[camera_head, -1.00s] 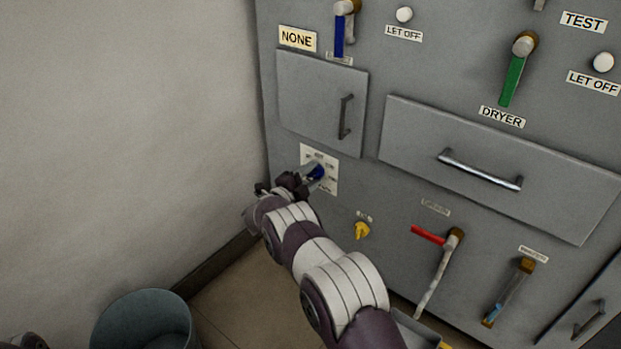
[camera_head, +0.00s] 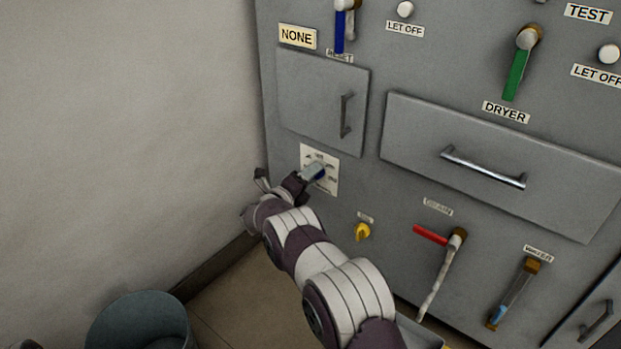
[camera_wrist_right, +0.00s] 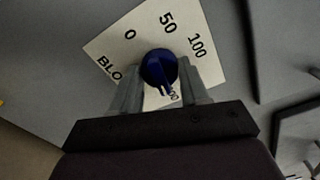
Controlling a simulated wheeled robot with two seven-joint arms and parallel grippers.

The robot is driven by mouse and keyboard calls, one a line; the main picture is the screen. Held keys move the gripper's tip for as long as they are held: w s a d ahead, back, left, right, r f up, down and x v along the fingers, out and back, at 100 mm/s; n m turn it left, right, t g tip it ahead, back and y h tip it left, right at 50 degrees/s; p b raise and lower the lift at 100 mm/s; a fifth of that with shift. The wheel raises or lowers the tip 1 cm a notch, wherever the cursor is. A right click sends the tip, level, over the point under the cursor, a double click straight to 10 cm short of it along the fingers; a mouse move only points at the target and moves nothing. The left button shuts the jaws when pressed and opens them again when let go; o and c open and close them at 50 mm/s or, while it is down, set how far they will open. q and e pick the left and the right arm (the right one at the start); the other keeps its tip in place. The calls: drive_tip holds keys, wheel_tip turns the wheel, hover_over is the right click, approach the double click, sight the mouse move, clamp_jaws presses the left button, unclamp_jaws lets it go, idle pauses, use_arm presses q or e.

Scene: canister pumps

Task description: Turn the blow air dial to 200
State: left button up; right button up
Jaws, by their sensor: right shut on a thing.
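The blow air dial is a round blue knob (camera_wrist_right: 158,68) on a white square plate (camera_wrist_right: 100,47) in the right wrist view. My right gripper (camera_wrist_right: 161,76) is shut on the knob, one finger on each side. In the head view, my right gripper (camera_head: 312,174) reaches the plate (camera_head: 333,184) low on the panel's left. The fingers hide part of the knob there. My left gripper does not show.
A yellow knob (camera_head: 362,232) and a red-handled lever (camera_head: 430,235) are to the right and below. A small door (camera_head: 315,95) is above, and a wide drawer (camera_head: 490,130) with a protruding handle is at the right. A bin (camera_head: 140,325) stands on the floor.

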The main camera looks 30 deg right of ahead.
idle(0.5)
drive_tip(key=o, duration=1.1)
drive_tip(key=shift+c, duration=0.2)
drive_tip(key=p+v, duration=0.6)
drive_tip(key=v, duration=0.6)
drive_tip(key=shift+a, duration=0.3)
drive_tip(key=shift+s, duration=0.1)
